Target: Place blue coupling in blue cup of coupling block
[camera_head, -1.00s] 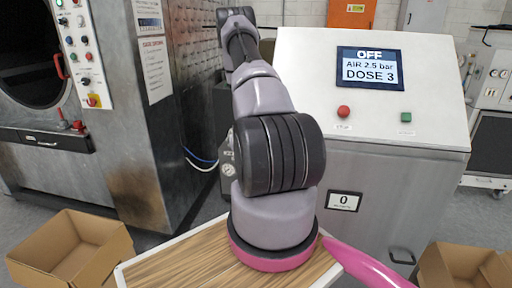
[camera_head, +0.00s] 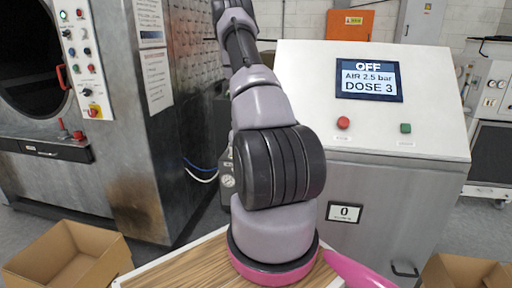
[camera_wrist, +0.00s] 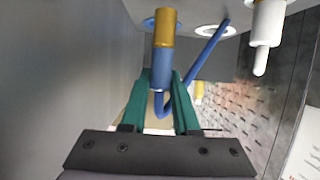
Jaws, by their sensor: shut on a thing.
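In the wrist view the blue coupling (camera_wrist: 163,62) has a blue body and a brass-coloured end at the top. My gripper (camera_wrist: 162,80), with green fingers, is shut on the blue body. A blue hose (camera_wrist: 205,58) loops from its lower end up toward the grey block face (camera_wrist: 192,12). A pale ring with a blue edge (camera_wrist: 148,22) lies just behind the brass end; I cannot tell whether the coupling is inside it. Another pale ring (camera_wrist: 208,31) is beside the hose. In the head view my arm hides the gripper and coupling.
A white coupling (camera_wrist: 262,40) hangs right of the held one. In the head view, the control console (camera_head: 400,205) stands at right and the washer (camera_head: 135,120) at left. Cardboard boxes (camera_head: 60,258) (camera_head: 460,272) stand at both lower sides.

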